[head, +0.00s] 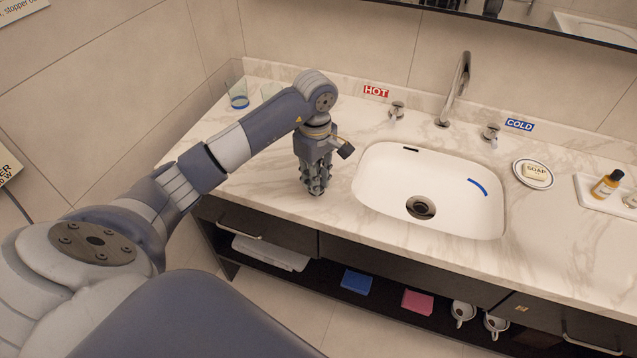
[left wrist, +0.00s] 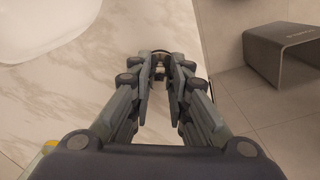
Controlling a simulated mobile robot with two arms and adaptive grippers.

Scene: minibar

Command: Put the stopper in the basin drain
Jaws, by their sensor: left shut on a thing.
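The white basin (head: 432,180) is set in the marble counter, and its drain (head: 420,207) shows as a dark opening with a metal ring near the front. My left gripper (head: 315,188) points down over the counter, left of the basin and close to the counter's front edge. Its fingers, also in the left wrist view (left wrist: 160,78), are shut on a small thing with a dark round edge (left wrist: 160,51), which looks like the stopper. The fingers hide most of it, and I cannot tell whether it touches the counter. My right gripper is not in view.
The faucet (head: 457,88) stands behind the basin, between hot (head: 397,110) and cold (head: 491,135) taps. A soap dish (head: 533,185) and a bottle (head: 607,184) are to the right. A glass (head: 237,95) stands back left. The counter right of my gripper is clear up to the basin.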

